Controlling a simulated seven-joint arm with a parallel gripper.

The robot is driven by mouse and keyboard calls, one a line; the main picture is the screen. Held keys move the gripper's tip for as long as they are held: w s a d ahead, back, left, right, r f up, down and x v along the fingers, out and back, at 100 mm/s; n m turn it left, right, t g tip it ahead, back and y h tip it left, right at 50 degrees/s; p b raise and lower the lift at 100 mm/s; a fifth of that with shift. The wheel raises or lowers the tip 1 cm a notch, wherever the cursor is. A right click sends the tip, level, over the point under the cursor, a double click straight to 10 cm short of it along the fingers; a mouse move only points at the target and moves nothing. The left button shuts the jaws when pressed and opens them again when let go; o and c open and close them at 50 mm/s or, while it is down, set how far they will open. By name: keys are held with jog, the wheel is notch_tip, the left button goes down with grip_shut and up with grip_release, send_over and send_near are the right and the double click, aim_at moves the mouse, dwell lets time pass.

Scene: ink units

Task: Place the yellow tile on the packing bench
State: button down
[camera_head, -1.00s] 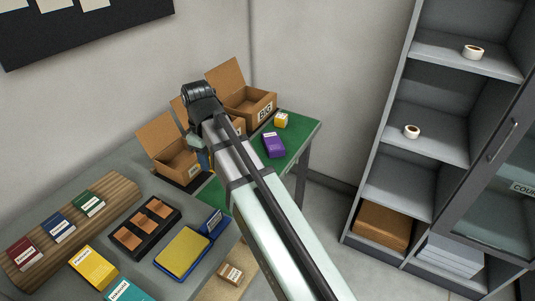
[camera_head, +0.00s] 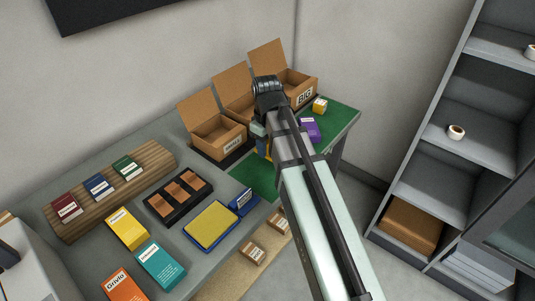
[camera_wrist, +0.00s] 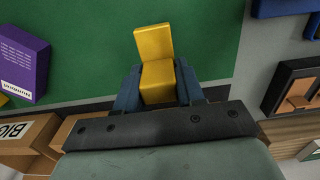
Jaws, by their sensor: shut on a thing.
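A yellow tile (camera_wrist: 155,62) is held between the two blue fingers of my gripper (camera_wrist: 157,84) in the wrist view. It looks like an L, with one part standing out past the fingertips. In the head view my gripper (camera_head: 263,143) is mostly hidden behind my arm, and only a sliver of yellow shows beside it. The packing bench, taken as the green-topped surface (camera_head: 256,179), lies below the gripper; its green top (camera_wrist: 85,30) fills much of the wrist view. I cannot tell whether the tile touches it.
Open cardboard boxes (camera_head: 218,142) stand along the back. A purple box (camera_head: 311,130) and a small yellow cube (camera_head: 320,106) sit on the green top, right of my arm. A black tray (camera_head: 178,198) and a blue-rimmed yellow pad (camera_head: 211,226) lie left on grey. Bare green lies in front of the gripper.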

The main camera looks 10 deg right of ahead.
jog(key=shift+f, duration=1.95)
jog(key=shift+f, duration=0.1)
jog(key=c, duration=0.7)
grip_release()
notch_tip(320, 180, up, 12)
jog(key=shift+r, duration=0.15)
jog(key=shift+o, duration=0.3)
